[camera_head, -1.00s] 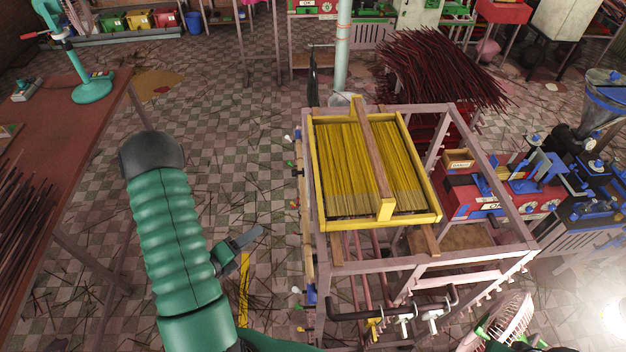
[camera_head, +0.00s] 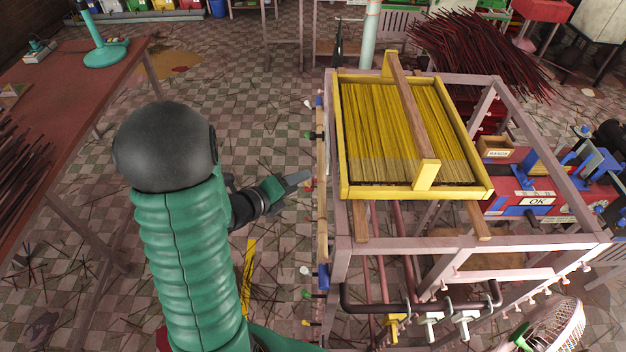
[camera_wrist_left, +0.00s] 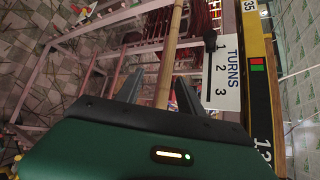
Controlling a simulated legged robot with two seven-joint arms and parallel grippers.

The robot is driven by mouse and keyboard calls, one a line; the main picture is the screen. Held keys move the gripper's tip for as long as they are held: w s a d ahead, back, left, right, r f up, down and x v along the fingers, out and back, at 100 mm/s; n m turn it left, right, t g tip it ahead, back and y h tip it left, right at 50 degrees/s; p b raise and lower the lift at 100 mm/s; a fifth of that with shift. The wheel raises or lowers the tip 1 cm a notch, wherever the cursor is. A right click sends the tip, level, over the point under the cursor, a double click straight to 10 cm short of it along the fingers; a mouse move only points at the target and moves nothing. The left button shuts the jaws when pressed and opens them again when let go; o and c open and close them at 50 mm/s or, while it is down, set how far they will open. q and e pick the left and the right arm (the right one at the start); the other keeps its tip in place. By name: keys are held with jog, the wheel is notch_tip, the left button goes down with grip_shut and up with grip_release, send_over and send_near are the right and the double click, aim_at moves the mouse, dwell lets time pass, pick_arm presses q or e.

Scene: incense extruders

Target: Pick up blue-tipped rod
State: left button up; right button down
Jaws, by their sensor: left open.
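A tan rod (camera_head: 322,195) with blue pieces at its far and near ends runs along the left side of the pink frame; I take it as the blue-tipped rod. In the left wrist view the tan rod (camera_wrist_left: 172,40) passes in front of and between my open fingers, apart from them as far as I can tell. My left gripper (camera_head: 300,180) is just left of the rod's middle, pointing right; its two fingers also show in the left wrist view (camera_wrist_left: 157,88). The gripper body hides the rod's near part there. My right gripper is not in view.
The pink metal frame (camera_head: 340,262) carries a yellow tray (camera_head: 345,190) of yellow sticks. Small pegs with coloured knobs stick out along its left side. A sign with TURNS (camera_wrist_left: 222,75) stands right of the fingers. A red table (camera_head: 95,85) is at left; tiled floor lies between.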

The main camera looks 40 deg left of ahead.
aim_at(320, 179)
pick_arm(q)
jog(key=w+d, duration=0.1)
jog(key=w+d+p, duration=0.1)
jog(key=w, duration=0.1)
jog(key=w+d+f+p, duration=0.1)
jog(key=w, duration=0.1)
jog(key=shift+w+d, duration=0.15)
jog(key=shift+w, duration=0.05)
jog(key=shift+s, duration=0.1)
jog(key=shift+s+a, duration=0.25)
jog(key=shift+a, duration=0.1)
jog(key=shift+c, duration=1)
jog(key=shift+s+a, duration=0.15)
jog(key=shift+a, duration=0.15)
jog(key=shift+c, duration=1.4)
jog(key=shift+a, duration=0.3)
jog(key=shift+c, duration=1.1)
jog(key=shift+a+f, duration=0.1)
jog(key=shift+c, duration=1.2)
jog(key=shift+d, duration=0.3)
grip_shut()
jog(key=shift+d, duration=0.3)
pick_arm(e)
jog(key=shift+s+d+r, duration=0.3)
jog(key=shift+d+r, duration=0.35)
pick_arm(q)
jog(key=shift+a, duration=0.1)
